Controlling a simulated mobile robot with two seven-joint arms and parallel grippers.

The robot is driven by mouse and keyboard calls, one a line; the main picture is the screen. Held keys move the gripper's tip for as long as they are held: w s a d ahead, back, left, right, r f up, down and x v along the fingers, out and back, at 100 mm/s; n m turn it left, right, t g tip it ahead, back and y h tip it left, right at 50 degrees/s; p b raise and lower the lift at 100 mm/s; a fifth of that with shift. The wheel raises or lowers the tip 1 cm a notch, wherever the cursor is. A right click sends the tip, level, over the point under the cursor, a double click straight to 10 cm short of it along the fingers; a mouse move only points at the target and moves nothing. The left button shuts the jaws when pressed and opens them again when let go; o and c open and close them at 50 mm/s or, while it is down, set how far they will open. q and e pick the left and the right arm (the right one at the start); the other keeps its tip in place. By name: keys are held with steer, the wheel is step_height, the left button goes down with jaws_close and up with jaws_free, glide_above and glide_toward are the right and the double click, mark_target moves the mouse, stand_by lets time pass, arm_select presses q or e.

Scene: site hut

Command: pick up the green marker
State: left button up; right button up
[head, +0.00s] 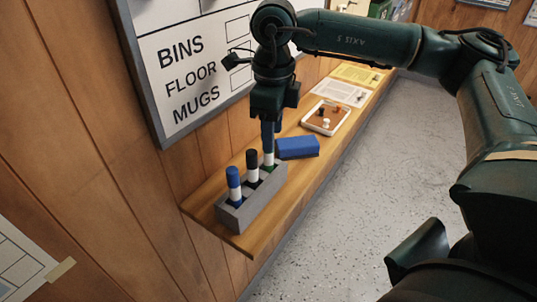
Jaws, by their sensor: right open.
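The green marker (268,160) stands upright in the far slot of a grey holder (252,204) on the wooden ledge. Only a low part of it shows, white with a little green; its top is hidden by my gripper. My right gripper (268,143) points straight down over the marker, its fingers at the marker's upper part. It is open; the gap between the fingers does not show from this side. A black-capped marker (252,164) and a blue-capped marker (234,185) stand in the nearer slots. My left gripper is not in view.
A blue block, perhaps an eraser (297,148), lies on the ledge (197,204) close beside the gripper. Farther along are a white tray (326,119) with small pieces and some papers (357,75). A whiteboard (190,60) hangs on the wall behind.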

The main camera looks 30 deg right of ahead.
mark_target(268, 157)
steer(key=f, duration=0.4)
steer(key=shift+a+f, duration=0.15)
steer(key=shift+a, duration=0.1)
steer(key=shift+c, duration=0.4)
jaws_close()
